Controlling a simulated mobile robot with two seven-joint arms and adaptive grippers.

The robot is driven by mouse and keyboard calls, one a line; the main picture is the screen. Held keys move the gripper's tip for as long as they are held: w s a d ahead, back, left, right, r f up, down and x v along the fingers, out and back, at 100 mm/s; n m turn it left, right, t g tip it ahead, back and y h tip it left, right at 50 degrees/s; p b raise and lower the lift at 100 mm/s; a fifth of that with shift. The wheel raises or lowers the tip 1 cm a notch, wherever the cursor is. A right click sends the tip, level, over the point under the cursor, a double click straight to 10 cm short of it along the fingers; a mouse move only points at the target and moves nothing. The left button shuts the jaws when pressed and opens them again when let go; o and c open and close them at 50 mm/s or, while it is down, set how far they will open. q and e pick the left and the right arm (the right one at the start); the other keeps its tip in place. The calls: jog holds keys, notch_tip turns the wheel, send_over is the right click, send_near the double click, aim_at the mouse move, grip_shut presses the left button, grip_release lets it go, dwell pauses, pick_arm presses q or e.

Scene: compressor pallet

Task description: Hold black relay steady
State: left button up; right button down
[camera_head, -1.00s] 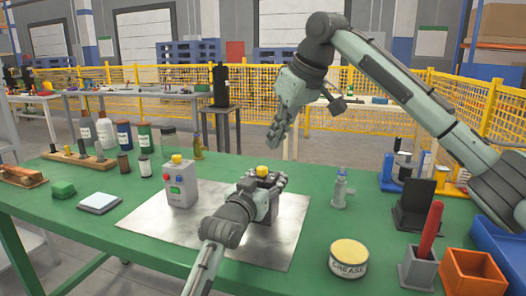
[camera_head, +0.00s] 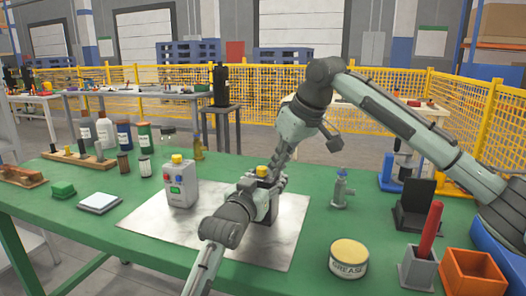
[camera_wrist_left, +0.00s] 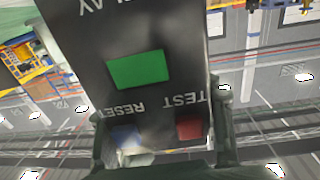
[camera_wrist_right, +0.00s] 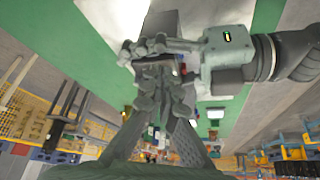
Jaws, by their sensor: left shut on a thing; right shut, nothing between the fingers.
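The black relay (camera_head: 266,214) stands on the silver mat (camera_head: 170,232), with a yellow button (camera_head: 262,170) on top. My left gripper (camera_head: 266,190) is shut on it and hides much of it in the head view. In the left wrist view, the relay's face (camera_wrist_left: 137,70) shows a green panel, a red TEST button, a blue RESET button and partly cut-off lettering, between the fingers. My right gripper (camera_head: 278,166) is shut and empty, pointing down close by the yellow button; I cannot tell whether it touches. Its fingers also show in the right wrist view (camera_wrist_right: 160,85).
A grey relay box (camera_head: 180,188) with a yellow top stands left on the mat. The mat's front is clear.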

jog(key=shift+w+a, duration=0.25)
jog(key=shift+a, duration=0.05)
dwell(0.7)
pick_arm(q)
jog(key=shift+d, duration=0.15)
pick_arm(e)
jog(key=shift+s+a, duration=0.3)
jog(key=shift+a, duration=0.2)
jog(key=shift+s+d, duration=0.1)
jog(key=shift+s, duration=0.05)
jog(key=shift+s+d, duration=0.2)
jog(key=shift+r, duration=0.15)
notch_tip(320, 180, up, 6)
jog(key=shift+d+f, duration=0.1)
jog(key=shift+f, duration=0.05)
dwell(0.4)
pick_arm(q)
jog(key=o, duration=1.6)
